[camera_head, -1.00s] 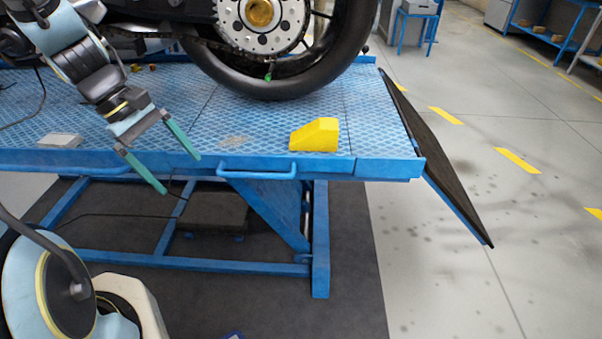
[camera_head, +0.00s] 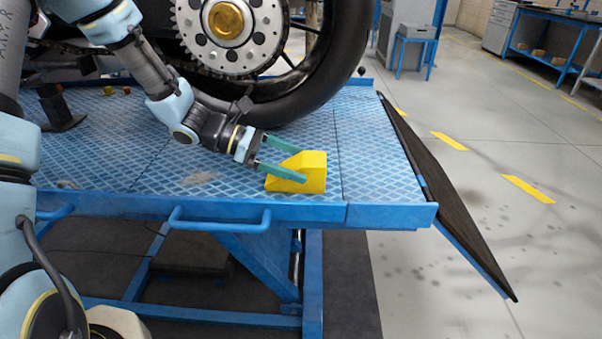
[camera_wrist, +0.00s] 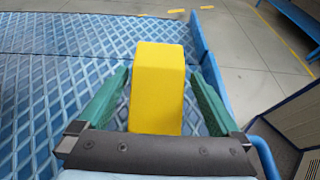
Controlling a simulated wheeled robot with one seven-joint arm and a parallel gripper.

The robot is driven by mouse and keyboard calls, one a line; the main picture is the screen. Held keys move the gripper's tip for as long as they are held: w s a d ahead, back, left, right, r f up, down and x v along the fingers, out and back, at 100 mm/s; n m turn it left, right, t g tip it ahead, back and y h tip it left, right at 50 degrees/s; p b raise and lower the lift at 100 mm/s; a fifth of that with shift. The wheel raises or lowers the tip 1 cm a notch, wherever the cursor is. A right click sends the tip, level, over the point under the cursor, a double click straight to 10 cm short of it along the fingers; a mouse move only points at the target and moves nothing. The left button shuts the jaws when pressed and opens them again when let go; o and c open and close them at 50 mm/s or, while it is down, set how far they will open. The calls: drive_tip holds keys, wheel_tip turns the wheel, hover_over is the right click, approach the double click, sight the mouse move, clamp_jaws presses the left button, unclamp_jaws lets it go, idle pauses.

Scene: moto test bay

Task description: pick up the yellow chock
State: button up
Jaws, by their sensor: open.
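The yellow chock (camera_head: 314,172) sits on the blue diamond-plate lift table (camera_head: 130,180), close to its front edge. My gripper (camera_head: 286,158) reaches in from the left, low over the plate, with its green fingers at the chock. In the wrist view the chock (camera_wrist: 157,90) stands between the two open fingers of my gripper (camera_wrist: 160,85), one on each side. A strip of blue plate shows between the left finger and the chock.
A motorcycle's rear wheel (camera_head: 330,70) stands on the table just behind the chock. A blue handle rail (camera_head: 220,222) runs along the table's front edge. A dark ramp flap (camera_head: 450,200) slopes down at the right. A dark object (camera_head: 58,108) stands at the table's left.

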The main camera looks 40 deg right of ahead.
sight(314, 170)
drive_tip(key=x, duration=0.4)
drive_tip(key=shift+s+d+f, duration=0.1)
drive_tip(key=shift+d+f, duration=0.1)
drive_tip(key=shift+d, duration=0.1)
clamp_jaws()
idle(0.6)
